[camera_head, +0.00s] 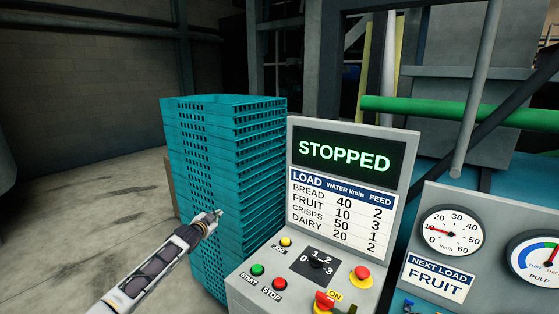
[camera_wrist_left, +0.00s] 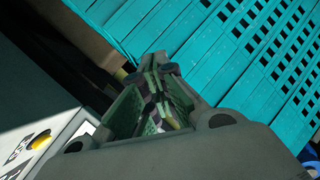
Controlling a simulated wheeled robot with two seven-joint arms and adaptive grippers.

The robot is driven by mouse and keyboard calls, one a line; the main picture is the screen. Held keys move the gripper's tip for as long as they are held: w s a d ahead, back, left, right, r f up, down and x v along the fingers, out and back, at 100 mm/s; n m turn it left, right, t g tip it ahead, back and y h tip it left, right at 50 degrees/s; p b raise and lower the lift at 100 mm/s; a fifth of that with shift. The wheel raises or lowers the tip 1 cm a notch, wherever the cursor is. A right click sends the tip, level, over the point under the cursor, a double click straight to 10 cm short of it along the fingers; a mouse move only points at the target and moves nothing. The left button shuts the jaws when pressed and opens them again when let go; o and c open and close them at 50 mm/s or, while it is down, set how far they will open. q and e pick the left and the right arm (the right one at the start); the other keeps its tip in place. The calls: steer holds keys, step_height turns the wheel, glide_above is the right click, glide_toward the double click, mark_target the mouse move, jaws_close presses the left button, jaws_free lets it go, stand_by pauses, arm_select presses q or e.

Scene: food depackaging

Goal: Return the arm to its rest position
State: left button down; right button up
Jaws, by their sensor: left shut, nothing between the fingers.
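My left gripper (camera_head: 217,214) comes in from the lower left in the head view. It is shut and empty, in front of the teal crate stack and to the left of the control panel. In the left wrist view its closed fingers (camera_wrist_left: 160,68) point toward the gap between the panel and the crates. My right gripper is not in view.
A tall stack of teal crates (camera_head: 205,150) stands behind the gripper. The control panel (camera_head: 262,295) has buttons, a dial and a screen (camera_head: 345,158) reading STOPPED. A gauge panel (camera_head: 490,220) reads NEXT LOAD FRUIT. The floor (camera_head: 90,210) at left is clear.

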arm_select(q)
steer(key=s+a+f+n+g+y, duration=0.1)
steer(key=s+a+f, duration=0.2)
steer(key=f, duration=0.5)
steer(key=s+a+f+n+g+y, duration=0.1)
steer(key=s+a+f, duration=0.15)
steer(key=f, duration=0.65)
steer(key=s+a+f+n+g+y, duration=0.15)
steer(key=s+f, duration=0.25)
steer(key=f, duration=0.4)
steer(key=s+a+f+g, duration=0.1)
steer(key=s+f+g, duration=0.2)
steer(key=s+f, duration=1.55)
steer(key=s+d+f+n+g, duration=0.1)
steer(key=s+d+f+g, duration=0.1)
steer(key=s+f, duration=0.75)
steer(key=s+d+f+n+g, duration=0.1)
steer(key=s+f, duration=0.6)
steer(key=s, duration=0.5)
steer(key=s+d+f+g, duration=0.2)
steer(key=s+f, duration=0.1)
steer(key=s, duration=1.2)
steer(key=s+d+f+g+h, duration=0.1)
steer(key=s+d+f+g, duration=0.1)
steer(key=s, duration=1.4)
steer(key=shift+s+d+f+n, duration=0.3)
steer(key=shift+d+f+n, duration=0.05)
steer(key=shift+d+f, duration=0.3)
